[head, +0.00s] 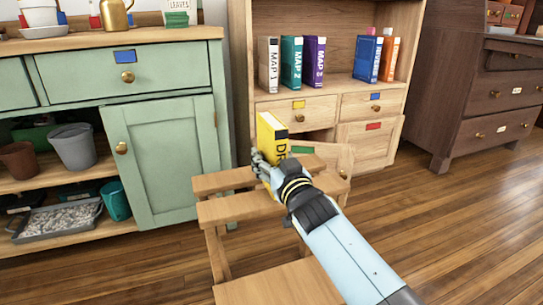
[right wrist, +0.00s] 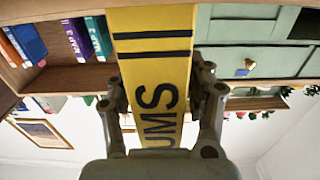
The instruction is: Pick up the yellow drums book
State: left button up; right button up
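The yellow drums book (head: 272,132) stands upright at the wooden step stool (head: 225,181), its black lettering partly hidden behind my right gripper. My right gripper (head: 266,170) reaches in from the lower right, with its fingers around the lower part of the book. In the right wrist view the book (right wrist: 152,55) fills the space between the two fingers (right wrist: 160,95), which press against both its sides. I cannot tell whether the book's bottom touches the stool. My left gripper is not in view.
A green cabinet (head: 165,150) stands at the left, a dark dresser (head: 480,95) at the right. The floor (head: 450,220) at right is clear.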

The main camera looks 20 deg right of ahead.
grip_shut()
jog(key=shift+r, duration=0.2)
dwell(0.3)
